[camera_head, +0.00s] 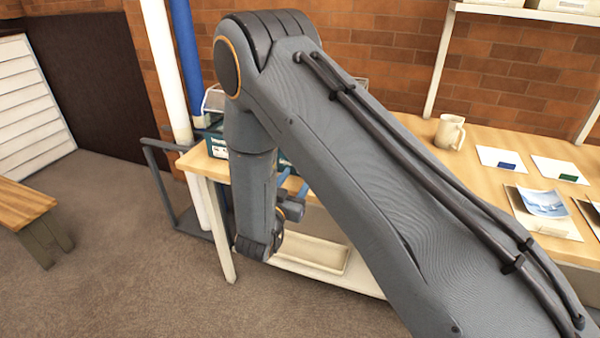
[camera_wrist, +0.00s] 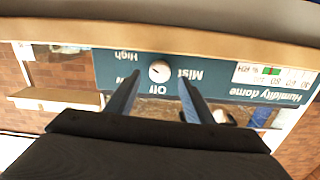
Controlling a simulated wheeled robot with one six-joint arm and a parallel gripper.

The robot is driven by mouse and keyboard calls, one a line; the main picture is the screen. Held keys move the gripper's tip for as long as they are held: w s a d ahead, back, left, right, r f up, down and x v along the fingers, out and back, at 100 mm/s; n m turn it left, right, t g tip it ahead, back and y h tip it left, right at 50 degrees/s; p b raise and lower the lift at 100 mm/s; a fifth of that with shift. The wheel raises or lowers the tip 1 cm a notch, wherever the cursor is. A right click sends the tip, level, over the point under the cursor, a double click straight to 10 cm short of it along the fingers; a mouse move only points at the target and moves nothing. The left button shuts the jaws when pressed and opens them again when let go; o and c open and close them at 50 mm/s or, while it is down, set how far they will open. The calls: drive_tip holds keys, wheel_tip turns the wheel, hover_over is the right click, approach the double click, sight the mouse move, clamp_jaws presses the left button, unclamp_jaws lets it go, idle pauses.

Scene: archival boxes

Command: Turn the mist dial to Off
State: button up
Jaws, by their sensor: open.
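The mist dial (camera_wrist: 159,71) is a small round white knob on the teal front panel (camera_wrist: 218,72) of the humidity dome, in the wrist view. The panel's print appears upside down, with "Off" just below the dial, "Mist" to its right, "High" at upper left and a partly hidden word at left. A small dark mark shows on the knob, but I cannot tell its setting surely. My gripper (camera_wrist: 157,84) is open, its two fingers on either side of the dial in the picture; contact is not clear.
A humidity gauge (camera_wrist: 272,72) is on the same panel. In the head view, the wooden table (camera_head: 470,150) carries a white mug (camera_head: 450,132) and several cards and prints. White and blue pipes (camera_head: 187,60) stand by the table's left end. A wooden bench (camera_head: 22,203) is at left.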

drive_tip(key=shift+x, duration=1.45)
drive_tip(key=c, duration=1)
drive_tip(key=shift+c, duration=0.2)
